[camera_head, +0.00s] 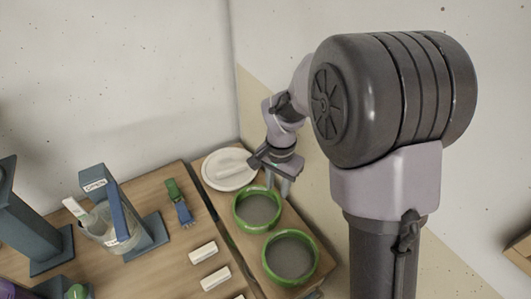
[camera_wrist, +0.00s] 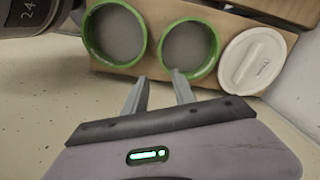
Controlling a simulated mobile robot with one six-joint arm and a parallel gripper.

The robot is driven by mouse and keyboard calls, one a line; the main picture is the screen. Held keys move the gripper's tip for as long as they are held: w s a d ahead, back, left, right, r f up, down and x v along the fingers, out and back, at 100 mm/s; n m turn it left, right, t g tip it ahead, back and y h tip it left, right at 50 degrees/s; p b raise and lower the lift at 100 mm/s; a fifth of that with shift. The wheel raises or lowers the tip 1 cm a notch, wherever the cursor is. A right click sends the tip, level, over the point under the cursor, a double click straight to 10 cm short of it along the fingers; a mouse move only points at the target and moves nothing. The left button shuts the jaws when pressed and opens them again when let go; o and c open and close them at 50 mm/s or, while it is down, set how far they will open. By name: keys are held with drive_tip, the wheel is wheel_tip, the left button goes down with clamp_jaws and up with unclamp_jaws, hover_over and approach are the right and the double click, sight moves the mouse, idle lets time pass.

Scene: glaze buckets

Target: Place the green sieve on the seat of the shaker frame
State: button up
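Two green-rimmed sieves with grey mesh sit side by side on a narrow wooden top. The far one (camera_head: 257,208) is beside the white dish, and the near one (camera_head: 291,258) is closer to me. In the wrist view the far sieve (camera_wrist: 190,47) is right of the near one (camera_wrist: 115,37). My gripper (camera_head: 284,181) is at the far sieve's right edge; its fingers (camera_wrist: 160,88) are apart with nothing between them. I cannot tell whether a fingertip touches the rim. A blue-grey frame (camera_head: 119,208) with a label stands left; I cannot tell if it is the shaker frame.
A white round dish (camera_head: 229,168) lies behind the far sieve. A clear jug (camera_head: 103,226) is at the labelled frame. Another blue-grey stand (camera_head: 33,228) is far left. A green-and-blue item (camera_head: 178,203) and white blocks (camera_head: 215,277) lie on the left table. Walls close the back.

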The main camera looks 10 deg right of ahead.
sight(275, 216)
wheel_tip(275, 216, down, 14)
drive_tip(key=b, duration=0.4)
drive_tip(key=shift+w+d+r+b, duration=0.15)
drive_tip(key=shift+r+b, duration=0.1)
drive_tip(key=shift+b, duration=0.15)
drive_tip(key=f+b, duration=0.2)
drive_tip(key=f, duration=0.3)
drive_tip(key=shift+w+a+f+b, duration=0.15)
drive_tip(key=shift+w+a+b, duration=0.1)
drive_tip(key=shift+w+b, duration=0.15)
drive_tip(key=shift+s, duration=0.1)
drive_tip(key=shift+c, duration=0.9)
clamp_jaws()
